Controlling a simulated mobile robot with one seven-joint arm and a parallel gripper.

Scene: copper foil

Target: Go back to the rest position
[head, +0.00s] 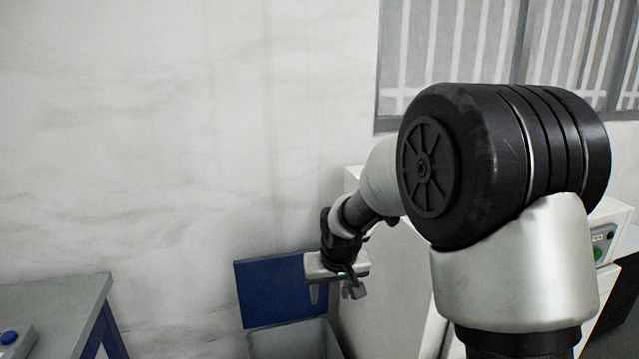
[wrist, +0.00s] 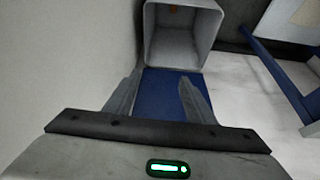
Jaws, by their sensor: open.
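My gripper (head: 333,292) hangs at the end of my bent arm in the head view, in front of a blue panel (head: 283,291). In the wrist view my gripper (wrist: 157,97) shows two grey fingers spread apart with nothing between them. The blue panel (wrist: 168,91) lies beyond the fingers there. A grey open bin (head: 295,341) stands just below the panel, and in the wrist view the bin (wrist: 184,50) looks empty apart from a small orange-brown spot on its inner wall.
A grey table (head: 50,297) with blue legs and a blue button (head: 9,338) stands at the left. A white cabinet (head: 385,290) stands behind my arm, with a green button (head: 598,255) on a unit at the right. A pale wall (head: 180,130) is behind.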

